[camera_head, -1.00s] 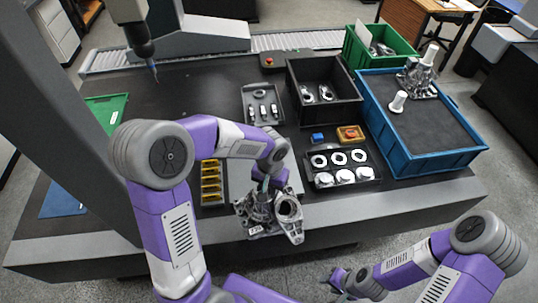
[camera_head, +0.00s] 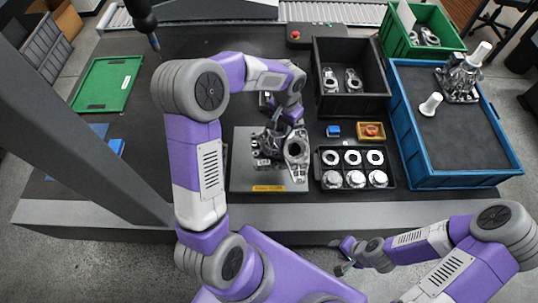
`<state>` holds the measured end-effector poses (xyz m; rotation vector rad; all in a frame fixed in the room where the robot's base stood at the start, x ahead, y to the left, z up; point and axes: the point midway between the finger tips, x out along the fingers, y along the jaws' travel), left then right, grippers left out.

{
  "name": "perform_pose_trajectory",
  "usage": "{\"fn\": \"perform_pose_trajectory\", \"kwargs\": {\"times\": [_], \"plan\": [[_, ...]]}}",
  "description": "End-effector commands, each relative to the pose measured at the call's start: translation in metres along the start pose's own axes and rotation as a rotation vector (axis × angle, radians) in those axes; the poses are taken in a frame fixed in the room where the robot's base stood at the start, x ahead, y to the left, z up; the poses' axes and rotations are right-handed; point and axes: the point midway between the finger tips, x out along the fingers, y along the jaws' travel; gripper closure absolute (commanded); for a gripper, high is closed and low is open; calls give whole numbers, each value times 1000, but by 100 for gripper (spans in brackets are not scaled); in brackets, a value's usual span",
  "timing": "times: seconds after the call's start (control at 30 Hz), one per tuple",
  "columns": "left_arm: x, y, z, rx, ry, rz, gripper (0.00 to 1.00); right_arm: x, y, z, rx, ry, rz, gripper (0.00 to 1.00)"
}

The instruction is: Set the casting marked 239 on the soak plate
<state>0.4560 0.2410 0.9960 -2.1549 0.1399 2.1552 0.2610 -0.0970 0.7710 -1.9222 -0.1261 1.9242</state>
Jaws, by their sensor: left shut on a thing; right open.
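A grey metal casting (camera_head: 296,149) is in my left gripper (camera_head: 277,133), which is shut on it. The casting is over the grey soak plate (camera_head: 245,170), which has a yellow label on its front edge. I cannot tell whether it touches the plate or hangs just above it. No number is readable on the casting in this view. My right gripper (camera_head: 342,258) is open and empty, low in front of the table. Another casting (camera_head: 460,80) stands in the blue crate (camera_head: 437,177) at the right.
Right of the plate lies a black tray (camera_head: 357,168) of rings and round parts. A blue block (camera_head: 333,131) and a red-buttoned yellow box (camera_head: 371,131) sit behind it. A black bin (camera_head: 350,108) and green bin (camera_head: 393,38) stand further back.

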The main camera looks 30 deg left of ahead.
Motion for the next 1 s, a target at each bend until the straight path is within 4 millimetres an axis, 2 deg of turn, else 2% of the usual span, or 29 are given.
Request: {"fn": "perform_pose_trajectory", "kwargs": {"times": [0.1,0.3,0.47,0.8,1.0], "plan": [[-9,-27,-14,35,10,-2,100,-5,-2,0,0,0,0,57],[-12,-54,-23,84,9,-3,100,-8,-3,0,0,1,0,57],[-1,-61,-24,99,6,-1,100,-7,-3,0,0,1,0,57],[44,-61,-24,99,7,-2,100,-2,-1,0,0,1,0,57],[53,-61,-25,99,8,-2,100,-2,-1,0,0,1,0,57]]}}
